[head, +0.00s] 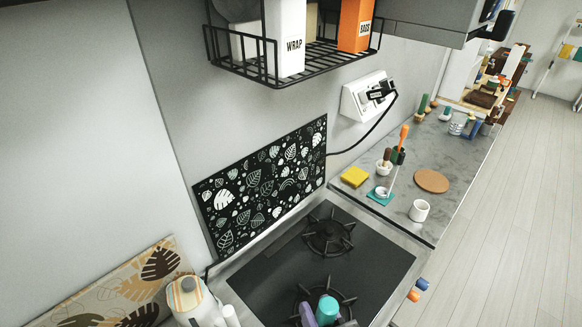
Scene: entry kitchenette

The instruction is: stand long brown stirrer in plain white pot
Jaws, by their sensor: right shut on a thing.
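A plain white pot (419,211) stands upright on the grey counter, near its front edge and right of the hob. Another small white pot (383,168) behind it holds brown-topped sticks. I cannot tell whether one is the long brown stirrer. My right gripper (318,311) seems to be the purple and teal parts at the bottom edge, over the front burner and well short of the pots. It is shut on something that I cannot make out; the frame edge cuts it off. My left gripper is not clearly in view.
A yellow sponge (355,177), a teal mat (381,196), an orange-handled utensil (403,134) and a round cork mat (431,181) crowd round the pots. The black hob (365,262) has raised burner grates. A wire shelf (300,66) hangs above; a cord runs along the wall.

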